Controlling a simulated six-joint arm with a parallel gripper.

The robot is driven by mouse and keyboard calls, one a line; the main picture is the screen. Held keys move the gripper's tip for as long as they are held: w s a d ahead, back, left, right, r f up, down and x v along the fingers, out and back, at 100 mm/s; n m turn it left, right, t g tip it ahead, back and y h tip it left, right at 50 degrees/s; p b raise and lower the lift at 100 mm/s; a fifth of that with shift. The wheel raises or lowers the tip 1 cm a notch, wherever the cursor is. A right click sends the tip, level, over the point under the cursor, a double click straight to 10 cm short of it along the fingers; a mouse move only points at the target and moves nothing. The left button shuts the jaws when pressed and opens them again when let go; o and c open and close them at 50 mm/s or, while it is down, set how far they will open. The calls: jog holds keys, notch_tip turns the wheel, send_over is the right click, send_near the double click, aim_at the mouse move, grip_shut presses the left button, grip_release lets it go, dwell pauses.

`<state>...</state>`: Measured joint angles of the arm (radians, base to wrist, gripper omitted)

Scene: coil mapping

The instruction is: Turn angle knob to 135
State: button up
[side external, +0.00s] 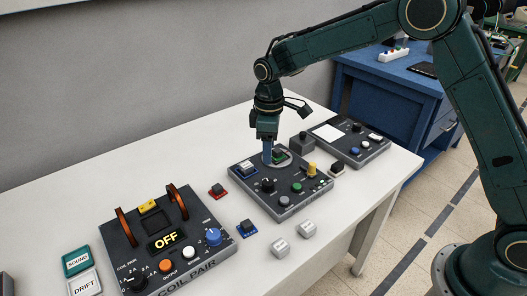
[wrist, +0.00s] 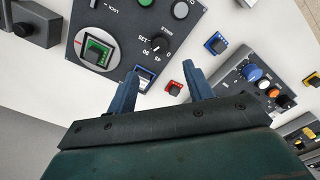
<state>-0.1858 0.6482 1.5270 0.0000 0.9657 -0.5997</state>
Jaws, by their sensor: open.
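The angle knob (wrist: 158,44) is a small black knob on a dark panel (wrist: 112,45), with the word ANGLE and printed marks including 45, 90 and 135 around it. Its pointer is too small to read surely. In the side view the black knob (side external: 267,184) is near the panel's left part. My gripper (wrist: 166,72) is open and empty, with two blue fingers apart, and the knob shows beyond the fingertips. In the side view my gripper (side external: 267,160) hangs above the panel's back part, near a round plate with a green piece (side external: 278,154), which it partly hides.
The coil pair box (side external: 150,232) with an OFF display stands at front left. Another panel (side external: 350,140) lies at back right.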

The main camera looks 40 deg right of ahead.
aim_at(268, 182)
notch_tip(268, 182, down, 11)
jog(key=shift+f, duration=0.2)
dwell(0.4)
jog(key=c, duration=1)
jog(key=shift+m, duration=0.4)
jog(key=m, duration=0.4)
jog(key=shift+m, duration=2.1)
